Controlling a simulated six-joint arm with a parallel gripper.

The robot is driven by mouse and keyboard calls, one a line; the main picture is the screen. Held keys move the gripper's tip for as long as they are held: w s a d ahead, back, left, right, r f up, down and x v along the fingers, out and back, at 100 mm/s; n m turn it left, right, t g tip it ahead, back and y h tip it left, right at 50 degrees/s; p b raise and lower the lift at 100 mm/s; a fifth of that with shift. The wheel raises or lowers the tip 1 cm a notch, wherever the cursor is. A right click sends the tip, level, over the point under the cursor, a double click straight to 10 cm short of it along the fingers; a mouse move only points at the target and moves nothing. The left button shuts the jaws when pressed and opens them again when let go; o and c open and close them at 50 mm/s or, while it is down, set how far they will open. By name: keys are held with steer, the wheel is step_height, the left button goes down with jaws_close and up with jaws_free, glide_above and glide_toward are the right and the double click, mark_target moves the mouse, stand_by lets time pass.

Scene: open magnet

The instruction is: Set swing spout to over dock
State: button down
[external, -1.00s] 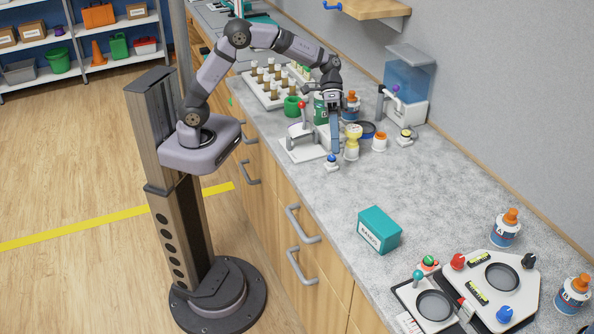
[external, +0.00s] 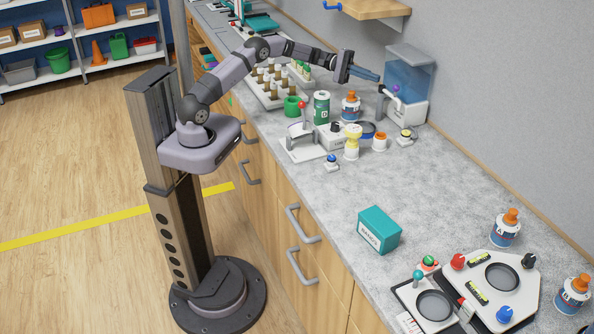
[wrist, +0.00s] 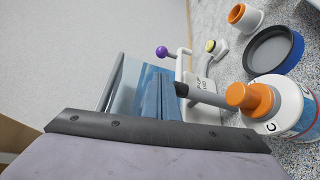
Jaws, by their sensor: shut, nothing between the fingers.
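The swing spout (external: 391,96) appears to be the white arm with a purple knob beside a dark post, next to the blue-tanked dispenser (external: 407,75). In the wrist view the purple knob (wrist: 163,52) sits on a white bent arm of the spout. My gripper (external: 376,77) is shut and empty, its blue fingers (wrist: 165,95) pointing right toward the tank, a little above and left of the spout. In the wrist view the fingers overlap the tank in the picture. Contact with the spout cannot be told. Which part is the dock is unclear.
An orange-capped bottle (external: 351,106) stands below my gripper. A yellow-topped button (external: 406,135), an orange-topped white jar (external: 380,141) and a yellow-and-white container (external: 352,142) stand in front of the spout. The wall is close behind the tank. The counter toward the teal box (external: 379,230) is mostly clear.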

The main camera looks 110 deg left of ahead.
steer(key=p+x, duration=0.3)
steer(key=x, duration=0.6)
steer(key=shift+w+p, duration=0.2)
steer(key=shift+p, duration=0.1)
steer(key=shift+s+d+f+b, duration=0.1)
steer(key=shift+s+d+b, duration=0.25)
steer(key=shift+b, duration=1)
steer(key=shift+s+d+m+g+h+b, duration=0.15)
steer(key=shift+d+m+g+h+b, duration=0.15)
steer(key=shift+m+h+b, duration=0.65)
steer(key=shift+s+d+h+b, duration=0.25)
steer(key=shift+s+d+b, duration=0.3)
steer(key=shift+b, duration=1.85)
steer(key=shift+s+a, duration=0.1)
steer(key=shift+a, duration=0.05)
steer(key=s+a+p, duration=0.6)
steer(key=s+p, duration=0.1)
steer(key=shift+s+r, duration=0.35)
steer(key=shift+r, duration=0.1)
